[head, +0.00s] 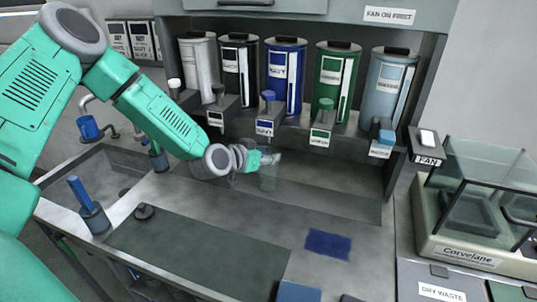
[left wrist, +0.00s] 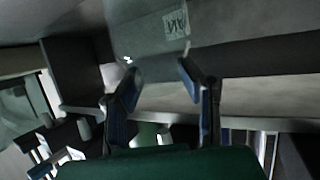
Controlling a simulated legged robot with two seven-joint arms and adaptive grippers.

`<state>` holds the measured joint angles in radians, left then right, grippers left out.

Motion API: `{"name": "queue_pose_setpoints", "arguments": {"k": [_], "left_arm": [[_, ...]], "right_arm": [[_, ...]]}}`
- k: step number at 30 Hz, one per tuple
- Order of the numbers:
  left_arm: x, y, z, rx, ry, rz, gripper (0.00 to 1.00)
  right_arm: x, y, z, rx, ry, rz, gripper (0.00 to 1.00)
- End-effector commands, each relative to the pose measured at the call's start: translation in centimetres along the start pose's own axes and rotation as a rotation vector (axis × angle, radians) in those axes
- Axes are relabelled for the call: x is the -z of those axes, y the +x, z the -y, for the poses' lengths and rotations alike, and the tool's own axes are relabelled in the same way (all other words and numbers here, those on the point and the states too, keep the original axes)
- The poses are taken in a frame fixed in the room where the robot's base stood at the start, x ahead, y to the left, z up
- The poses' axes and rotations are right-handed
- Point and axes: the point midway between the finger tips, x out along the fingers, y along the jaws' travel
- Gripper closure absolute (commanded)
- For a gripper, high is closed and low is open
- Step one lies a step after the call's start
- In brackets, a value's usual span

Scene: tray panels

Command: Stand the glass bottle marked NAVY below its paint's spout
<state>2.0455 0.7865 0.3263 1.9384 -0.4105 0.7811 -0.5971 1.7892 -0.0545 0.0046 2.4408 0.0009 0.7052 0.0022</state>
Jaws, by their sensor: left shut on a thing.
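My left gripper (head: 264,160) is shut on a clear glass bottle (head: 268,180). The bottle looks upright, in front of and below the navy dispenser; I cannot tell whether its base touches the ledge. In the left wrist view the bottle (left wrist: 150,35) is between the fingers (left wrist: 160,88), with a label of which "NA" shows. The navy paint canister (head: 285,75) stands in the middle of the row. Its blue-topped spout (head: 267,97) is above the bottle, with a tag (head: 264,128) below it. My right gripper is not in view.
White, black, green and light-blue canisters (head: 388,85) flank the navy one, each with its spout. A sink (head: 85,180) is at left. A navy cloth (head: 328,244) lies on the counter, which is otherwise clear at centre right. A glass-walled balance (head: 480,205) stands at right.

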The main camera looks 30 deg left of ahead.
Motion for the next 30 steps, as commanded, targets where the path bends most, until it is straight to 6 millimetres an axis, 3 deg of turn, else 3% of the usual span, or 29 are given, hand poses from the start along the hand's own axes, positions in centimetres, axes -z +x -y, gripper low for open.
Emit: {"name": "queue_pose_setpoints", "arguments": {"k": [5,6,7,8,20,30], "left_arm": [[-0.1,0.0,-0.1,0.001,0.003,0.004,1.00],[-0.2,0.0,-0.2,0.001,0.003,0.006,0.60],[-0.2,0.0,-0.2,0.001,0.003,0.006,0.50],[-0.2,0.0,-0.2,0.001,0.003,0.006,0.47],[-0.1,-0.7,0.1,0.001,0.000,0.002,0.47],[0.1,-7.4,-0.1,0.001,-0.001,0.001,0.47]], "right_arm": [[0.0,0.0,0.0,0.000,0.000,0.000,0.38],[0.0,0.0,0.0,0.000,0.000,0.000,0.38],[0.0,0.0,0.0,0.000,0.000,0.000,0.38],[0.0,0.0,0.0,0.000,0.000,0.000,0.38],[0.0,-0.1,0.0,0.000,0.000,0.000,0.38],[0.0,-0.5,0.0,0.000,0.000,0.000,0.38]]}}
